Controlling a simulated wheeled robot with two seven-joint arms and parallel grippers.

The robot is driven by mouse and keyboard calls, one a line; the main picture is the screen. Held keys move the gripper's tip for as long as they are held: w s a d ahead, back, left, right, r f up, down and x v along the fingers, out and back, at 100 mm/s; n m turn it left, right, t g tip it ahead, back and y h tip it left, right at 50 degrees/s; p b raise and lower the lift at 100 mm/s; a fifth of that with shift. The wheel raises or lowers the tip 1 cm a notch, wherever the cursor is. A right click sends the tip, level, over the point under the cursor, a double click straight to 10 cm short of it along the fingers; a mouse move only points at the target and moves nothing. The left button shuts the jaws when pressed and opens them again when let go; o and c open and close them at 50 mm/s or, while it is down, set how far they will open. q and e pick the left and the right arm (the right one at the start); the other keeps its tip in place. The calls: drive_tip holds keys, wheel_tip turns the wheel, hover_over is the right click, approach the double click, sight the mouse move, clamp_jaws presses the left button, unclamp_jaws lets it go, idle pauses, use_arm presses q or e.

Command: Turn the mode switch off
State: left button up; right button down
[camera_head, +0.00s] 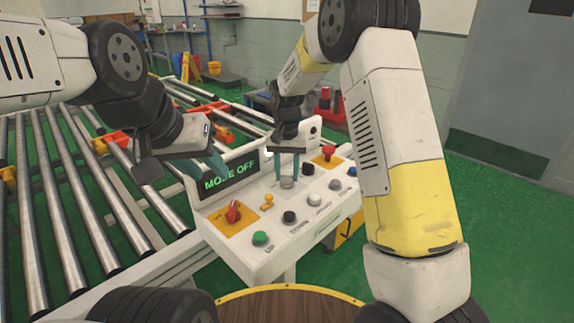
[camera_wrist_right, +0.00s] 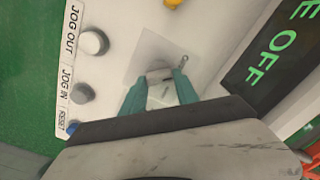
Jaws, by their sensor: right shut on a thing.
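The mode switch (camera_wrist_right: 159,75) is a small metallic knob on a pale square plate of the white control panel (camera_head: 237,258). In the right wrist view the teal fingers of my right gripper (camera_wrist_right: 161,84) stand on both sides of it and are shut on it. In the head view my right gripper (camera_head: 286,165) points down at the panel, with the switch (camera_head: 287,182) between its fingertips. The black display (camera_head: 229,176) reads "MODE OFF" in green.
A red rotary knob (camera_head: 233,211) on a yellow plate, a green button (camera_head: 260,238) and several black, grey and blue buttons sit around the switch. A red emergency button (camera_head: 328,153) is at the back right. Roller conveyors (camera_head: 75,190) run along the left.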

drive_tip(key=shift+n, duration=1)
drive_tip(key=c, duration=0.9)
unclamp_jaws()
drive_tip(key=shift+r, duration=3.95)
